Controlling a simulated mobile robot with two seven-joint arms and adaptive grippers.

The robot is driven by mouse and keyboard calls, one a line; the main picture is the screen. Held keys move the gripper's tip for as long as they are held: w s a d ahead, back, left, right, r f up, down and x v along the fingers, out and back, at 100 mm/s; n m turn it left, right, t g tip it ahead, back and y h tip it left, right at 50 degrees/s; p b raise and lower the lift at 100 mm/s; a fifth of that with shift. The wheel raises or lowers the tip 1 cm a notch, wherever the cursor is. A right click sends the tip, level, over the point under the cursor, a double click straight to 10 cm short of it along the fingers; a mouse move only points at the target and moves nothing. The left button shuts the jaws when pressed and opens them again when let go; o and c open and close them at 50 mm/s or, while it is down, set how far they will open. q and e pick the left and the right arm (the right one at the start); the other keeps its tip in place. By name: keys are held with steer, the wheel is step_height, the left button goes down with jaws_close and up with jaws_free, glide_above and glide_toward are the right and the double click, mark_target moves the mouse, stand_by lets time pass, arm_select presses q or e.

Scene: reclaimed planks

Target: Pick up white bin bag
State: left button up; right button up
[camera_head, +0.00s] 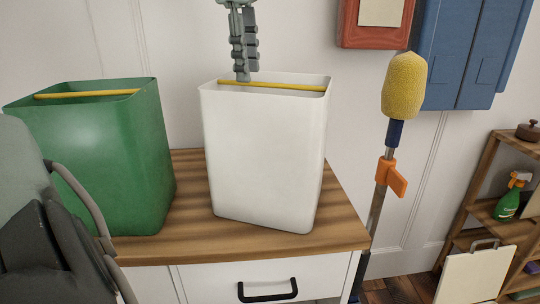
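The white bin (264,160) stands upright on the wooden top, with a yellow strip (290,86) across its open mouth. I cannot tell where bin and bag separate; the inside is mostly hidden. My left gripper (244,74) points down from the top edge of the view, at the far side of the mouth. Its fingertips are close to the yellow strip, and contact is unclear. Its fingers look close together, but I cannot tell whether they are open or hold something. My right gripper is not in view.
A green bin (120,150) with its own yellow strip stands to the left on the cabinet top (190,190). A yellow sponge-headed pole (404,85) stands to the right. A wooden shelf (480,190) holds a green spray bottle (509,201). A dark drawer handle (267,291) faces forward.

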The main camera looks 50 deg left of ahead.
mark_target(247, 84)
arm_select(q)
steer(key=f, duration=0.4)
steer(key=shift+w+a+f, duration=0.2)
steer(key=shift+a, duration=0.1)
steer(key=shift+c, duration=0.3)
jaws_close()
